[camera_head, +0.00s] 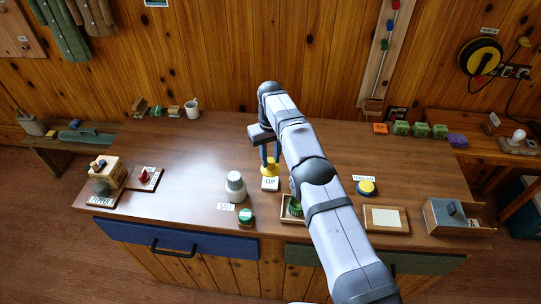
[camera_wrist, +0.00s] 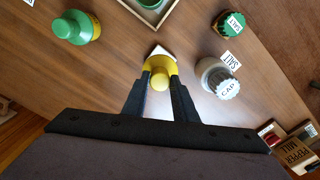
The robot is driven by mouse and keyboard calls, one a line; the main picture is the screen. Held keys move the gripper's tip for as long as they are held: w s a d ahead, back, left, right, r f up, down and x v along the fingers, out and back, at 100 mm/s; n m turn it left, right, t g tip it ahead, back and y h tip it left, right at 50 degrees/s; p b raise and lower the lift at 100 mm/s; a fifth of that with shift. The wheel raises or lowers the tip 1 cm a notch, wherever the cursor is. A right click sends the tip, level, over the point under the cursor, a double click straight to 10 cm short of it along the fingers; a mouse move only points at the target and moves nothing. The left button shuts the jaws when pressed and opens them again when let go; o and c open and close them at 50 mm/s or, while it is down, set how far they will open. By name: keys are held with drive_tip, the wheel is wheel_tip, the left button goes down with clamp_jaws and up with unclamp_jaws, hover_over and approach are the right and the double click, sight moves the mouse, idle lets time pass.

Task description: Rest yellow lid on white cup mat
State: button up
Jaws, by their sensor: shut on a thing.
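My gripper (camera_head: 270,162) points down over the middle of the table and is shut on the yellow lid (camera_head: 269,172). In the wrist view the lid (camera_wrist: 160,66), with a round knob, sits between my fingertips (camera_wrist: 160,82). The white cup mat (camera_head: 270,185), lettered CUP, lies just below the lid in the head view. In the wrist view only a white corner of it (camera_wrist: 160,49) shows past the lid, which hides the rest. I cannot tell whether the lid touches the mat.
A grey jar with a white cap (camera_head: 235,187) stands just left of the mat. A small green item (camera_head: 246,217) is in front, and a wooden tray (camera_head: 287,219) is to the right. A blue and yellow round item (camera_head: 367,187) lies farther right. The table's left-centre is clear.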

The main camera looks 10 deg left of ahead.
sight(270, 169)
drive_tip(key=shift+f+b, duration=1.3)
drive_tip(key=shift+f, duration=1.25)
drive_tip(key=shift+f+b, duration=0.65)
drive_tip(key=shift+b, duration=0.05)
idle(2.3)
drive_tip(key=o, duration=1.2)
drive_tip(key=shift+o, duration=0.6)
drive_tip(key=o, duration=0.4)
drive_tip(key=shift+r, duration=0.2)
drive_tip(key=shift+r+p, duration=2.45)
drive_tip(key=shift+r, duration=0.95)
